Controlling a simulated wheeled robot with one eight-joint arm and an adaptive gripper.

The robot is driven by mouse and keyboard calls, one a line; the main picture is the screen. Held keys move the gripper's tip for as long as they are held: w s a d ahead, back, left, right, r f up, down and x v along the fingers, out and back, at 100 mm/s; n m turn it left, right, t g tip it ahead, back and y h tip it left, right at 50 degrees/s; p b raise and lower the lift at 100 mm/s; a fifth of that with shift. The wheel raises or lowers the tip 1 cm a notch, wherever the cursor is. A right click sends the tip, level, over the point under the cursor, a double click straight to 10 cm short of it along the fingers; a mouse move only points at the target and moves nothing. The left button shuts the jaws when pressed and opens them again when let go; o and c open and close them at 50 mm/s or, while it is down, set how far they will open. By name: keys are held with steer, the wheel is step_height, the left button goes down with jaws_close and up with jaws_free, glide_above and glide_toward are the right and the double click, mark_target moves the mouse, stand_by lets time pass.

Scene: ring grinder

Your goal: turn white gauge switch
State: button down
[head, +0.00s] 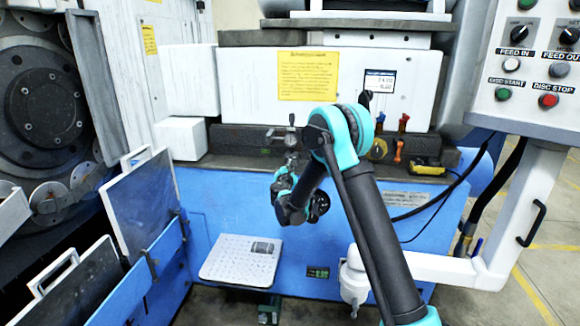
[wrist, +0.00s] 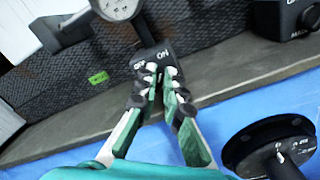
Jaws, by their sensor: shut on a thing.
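The white-faced round gauge (wrist: 118,6) stands at the top of the wrist view on a dark post. Its dark base block (wrist: 150,56) carries OFF and ON lettering. The gauge also shows small in the head view (head: 291,138), on the dark ledge of the machine. My gripper (wrist: 158,72) is at the front of this block, just below the lettering. Its fingers are close together, shut on the switch, which the fingertips hide. In the head view my arm covers much of this spot, and I cannot make out the fingertips there.
The dark ledge (wrist: 232,66) runs behind and beside my gripper, above a blue machine front (head: 230,225). Orange-red handles (head: 398,150) and a yellow-black item (head: 428,166) are right of my arm. A white perforated plate (head: 240,260) sits below.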

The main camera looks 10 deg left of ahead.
steer(key=shift+m, duration=0.7)
steer(key=c, duration=1.9)
jaws_free()
steer(key=s, duration=1.2)
steer(key=shift+a, duration=0.15)
